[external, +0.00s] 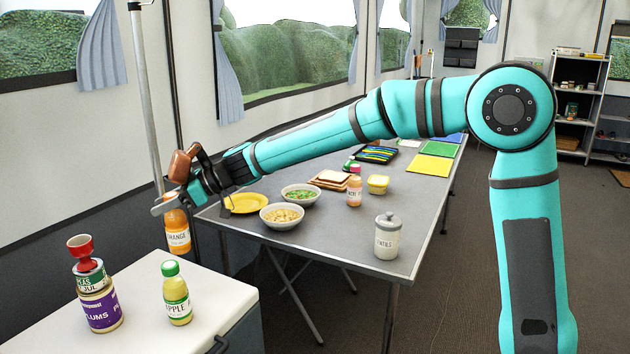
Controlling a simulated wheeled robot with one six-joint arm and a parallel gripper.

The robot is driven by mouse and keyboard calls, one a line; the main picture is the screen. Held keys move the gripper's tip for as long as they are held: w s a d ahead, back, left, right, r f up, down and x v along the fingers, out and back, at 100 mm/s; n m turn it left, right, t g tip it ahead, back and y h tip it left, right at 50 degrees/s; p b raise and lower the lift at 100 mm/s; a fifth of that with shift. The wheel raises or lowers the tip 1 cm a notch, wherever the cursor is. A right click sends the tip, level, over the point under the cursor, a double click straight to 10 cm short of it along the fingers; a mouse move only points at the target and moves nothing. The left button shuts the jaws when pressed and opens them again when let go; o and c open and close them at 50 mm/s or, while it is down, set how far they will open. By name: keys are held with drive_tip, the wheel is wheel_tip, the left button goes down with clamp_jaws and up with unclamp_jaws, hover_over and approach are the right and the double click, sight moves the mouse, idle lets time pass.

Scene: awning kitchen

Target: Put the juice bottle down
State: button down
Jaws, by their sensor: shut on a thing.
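An orange juice bottle (177,235) with an "ORANGE" label hangs upright below my gripper (172,200). My gripper is shut on the top of the bottle, at the left of the external view. The bottle is in front of the pole and left of the grey table's near corner. In the picture it shows above the back edge of the white-topped cabinet (225,300); I cannot tell its exact height or depth. The bottle's cap is hidden by the gripper.

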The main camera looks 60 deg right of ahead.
sight(173, 241)
wheel_tip(173, 241, down, 10)
idle(0.6)
drive_tip(key=shift+f, duration=0.15)
drive_tip(key=c, duration=1)
unclamp_jaws()
drive_tip(key=shift+d+r, duration=0.1)
drive_tip(key=shift+r, duration=0.1)
drive_tip(key=v, duration=1.2)
drive_tip(key=shift+s, duration=0.1)
